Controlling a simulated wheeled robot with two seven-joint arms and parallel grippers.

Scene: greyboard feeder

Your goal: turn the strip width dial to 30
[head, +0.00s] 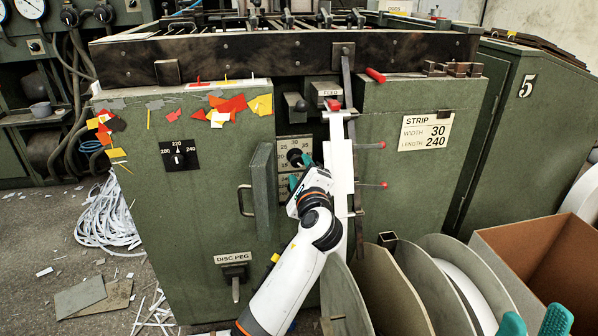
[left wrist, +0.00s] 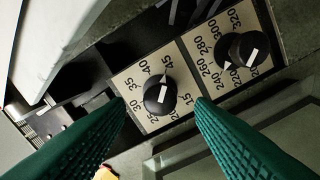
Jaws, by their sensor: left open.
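The strip width dial (left wrist: 158,101) is a black round knob with a white mark on a pale plate numbered 15 to 45. In the left wrist view its mark points up, toward the 45 side; the exact reading is unclear. The dial also shows in the head view (head: 294,157), partly covered by my gripper. My left gripper (head: 300,176) is open in front of the panel. Its green fingertips (left wrist: 160,108) appear on either side of the dial, with no clear contact. My right gripper (head: 534,321) shows two separated green fingertips at the bottom right.
A second dial (left wrist: 248,54), numbered 200 to 320, sits beside it. A card (head: 426,131) reads width 30, length 240. An opened grey-green door with a handle (head: 262,190) stands left of the panel. A white strip (head: 340,180) hangs right. Discs (head: 390,290) and a cardboard box (head: 530,265) stand lower right.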

